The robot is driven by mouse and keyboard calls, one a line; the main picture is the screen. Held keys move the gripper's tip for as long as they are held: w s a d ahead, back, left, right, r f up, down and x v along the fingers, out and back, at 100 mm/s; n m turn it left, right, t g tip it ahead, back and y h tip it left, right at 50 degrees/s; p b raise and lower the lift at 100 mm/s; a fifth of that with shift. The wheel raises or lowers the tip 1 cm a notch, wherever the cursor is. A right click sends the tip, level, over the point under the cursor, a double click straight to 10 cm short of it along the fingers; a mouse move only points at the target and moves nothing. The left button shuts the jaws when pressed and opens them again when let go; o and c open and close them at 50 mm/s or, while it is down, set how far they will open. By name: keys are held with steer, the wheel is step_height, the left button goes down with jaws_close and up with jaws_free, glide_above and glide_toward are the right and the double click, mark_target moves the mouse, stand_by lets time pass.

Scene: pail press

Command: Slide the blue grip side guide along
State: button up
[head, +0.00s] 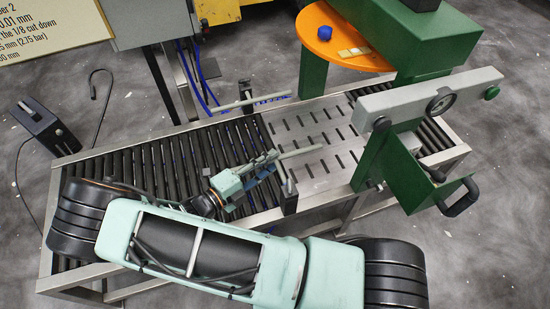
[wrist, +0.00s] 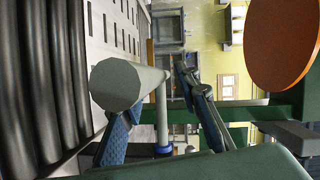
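The near side guide is a pale grey round bar (head: 302,152) over the conveyor, by a dark post (head: 289,198). My gripper (head: 273,158) is at its left end. In the wrist view the bar's round end (wrist: 117,84) faces the camera, close to the left finger. A thinner grey rod with a blue band (wrist: 162,150) shows between the fingers, farther off. My gripper's fingers (wrist: 158,112) are apart, with a clear gap on the right. Whether the left finger touches the bar I cannot tell. A second pale bar (head: 252,103) lies along the far edge.
The roller conveyor (head: 130,160) runs left to right, with a slotted metal plate (head: 315,170) under the near bar. The green press (head: 375,150) with a grey beam stands right. An orange round table (head: 320,45) holds a blue item behind. My arm covers the near edge.

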steer(key=v, duration=0.9)
steer(key=shift+a, duration=0.15)
steer(key=shift+s+a, duration=0.1)
steer(key=shift+s, duration=0.1)
